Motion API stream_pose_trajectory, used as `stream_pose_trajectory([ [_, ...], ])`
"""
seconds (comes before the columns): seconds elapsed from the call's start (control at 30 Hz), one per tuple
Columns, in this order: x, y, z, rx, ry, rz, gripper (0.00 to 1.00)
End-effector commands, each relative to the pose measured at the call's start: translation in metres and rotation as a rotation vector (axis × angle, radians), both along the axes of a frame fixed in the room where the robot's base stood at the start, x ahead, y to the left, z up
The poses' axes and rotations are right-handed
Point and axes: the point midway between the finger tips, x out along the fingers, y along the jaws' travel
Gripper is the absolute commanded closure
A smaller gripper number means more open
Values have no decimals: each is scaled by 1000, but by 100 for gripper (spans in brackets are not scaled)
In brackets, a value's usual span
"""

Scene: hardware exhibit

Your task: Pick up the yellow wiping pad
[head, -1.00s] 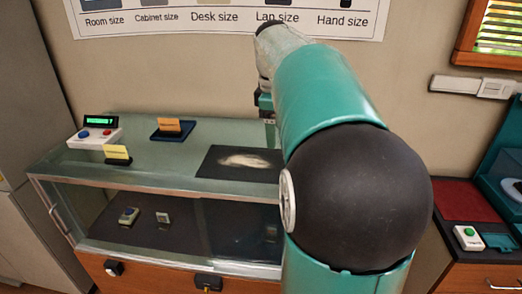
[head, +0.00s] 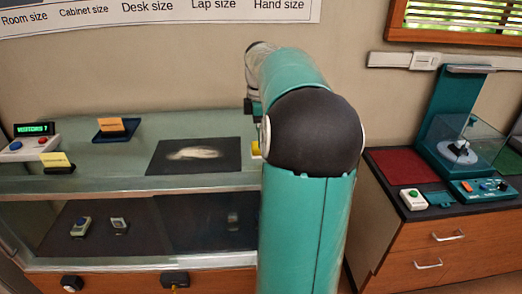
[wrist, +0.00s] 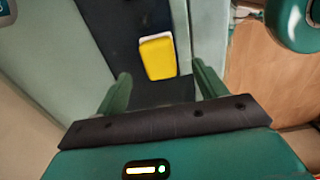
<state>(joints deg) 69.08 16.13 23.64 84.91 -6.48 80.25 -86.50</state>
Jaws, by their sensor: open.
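The yellow wiping pad (wrist: 157,58) lies on a dark surface in the wrist view, with a pale edge along its far side. My gripper (wrist: 162,85) is open, its two green fingers spread apart on the near side of the pad. Nothing is between the fingers, and the pad is apart from them, roughly centred in front of the opening. In the head view a small bit of yellow (head: 256,149) shows at the right of the black mat, mostly hidden by my arm; it appears to be the pad. My gripper's fingers are hidden in the head view.
A black mat (head: 196,156) with a pale smear lies on the glass display case (head: 110,183). A red-and-blue button box (head: 16,147), a yellow card (head: 56,161) and an orange card (head: 111,126) stand at left. A right-hand bench holds a teal device (head: 452,130) and green-button box (head: 413,198).

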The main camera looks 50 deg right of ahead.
Motion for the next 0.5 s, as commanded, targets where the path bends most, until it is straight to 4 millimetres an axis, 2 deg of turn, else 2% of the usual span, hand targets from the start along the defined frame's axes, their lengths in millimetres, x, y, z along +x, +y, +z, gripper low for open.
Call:
stream_pose_trajectory([
  [0.3, -1, -1, -44, 3, 1, 0, 29],
  [0.5, 0, -2, -48, 0, 0, 0, 29],
])
